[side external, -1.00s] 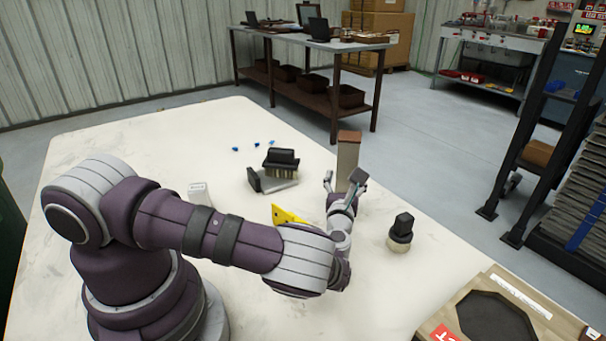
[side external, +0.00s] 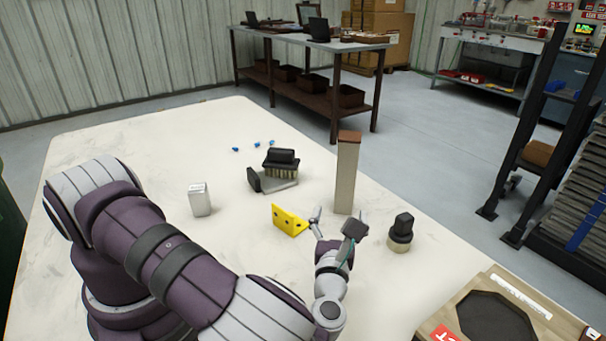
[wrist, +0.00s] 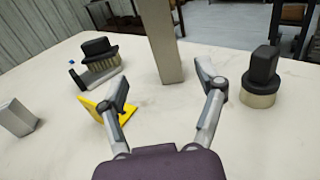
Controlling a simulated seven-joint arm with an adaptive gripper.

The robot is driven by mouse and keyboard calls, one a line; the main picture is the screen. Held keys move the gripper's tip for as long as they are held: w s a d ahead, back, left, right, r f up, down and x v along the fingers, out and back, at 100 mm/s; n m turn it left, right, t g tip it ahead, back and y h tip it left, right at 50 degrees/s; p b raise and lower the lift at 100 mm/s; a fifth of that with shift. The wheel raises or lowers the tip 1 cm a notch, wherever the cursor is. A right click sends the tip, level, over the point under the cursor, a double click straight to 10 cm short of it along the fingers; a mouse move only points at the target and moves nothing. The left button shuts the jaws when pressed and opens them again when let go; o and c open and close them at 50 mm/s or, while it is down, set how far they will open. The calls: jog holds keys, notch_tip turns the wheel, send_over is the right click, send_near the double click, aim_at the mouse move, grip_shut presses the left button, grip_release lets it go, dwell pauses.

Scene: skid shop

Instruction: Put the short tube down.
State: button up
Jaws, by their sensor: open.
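A tall, narrow, grey-beige rectangular tube (side external: 346,182) with a brown top end stands upright on the pale table. Its lower part also shows in the wrist view (wrist: 163,45), just beyond the fingertips. My gripper (side external: 337,224) is open and empty, low over the table on the near side of this tube and apart from it. In the wrist view my gripper's two fingers (wrist: 162,76) are spread wide with bare table between them. A much shorter silver-grey block-like piece (side external: 200,199) stands to the left; I cannot tell whether it is a tube.
A yellow bracket with holes (side external: 289,220) lies close left of my gripper. A round black-topped brush (side external: 401,232) stands close right. A black brush and a grey angled piece (side external: 278,172) sit farther back. A wooden tray (side external: 453,303) is at the lower right.

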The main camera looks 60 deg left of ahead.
jog(key=s+a+n+g, duration=0.1)
jog(key=n+g, duration=0.1)
jog(key=n, duration=0.1)
jog(key=s+a+n+g, duration=0.1)
jog(key=n+g, duration=0.2)
jog(key=s+n+g+h, duration=0.1)
jog(key=n+g, duration=0.1)
jog(key=n, duration=0.1)
jog(key=shift+a+r+n, duration=0.15)
jog(key=shift+a+n, duration=0.15)
jog(key=shift+a, duration=0.1)
jog(key=s+d+r+n+h, duration=0.2)
jog(key=s+r+n+h, duration=0.8)
jog(key=r+n, duration=0.4)
jog(key=n+h, duration=0.1)
jog(key=n, duration=0.2)
jog(key=shift+s+d+h, duration=0.15)
jog(key=shift+d+h, duration=0.2)
jog(key=shift+h, duration=0.05)
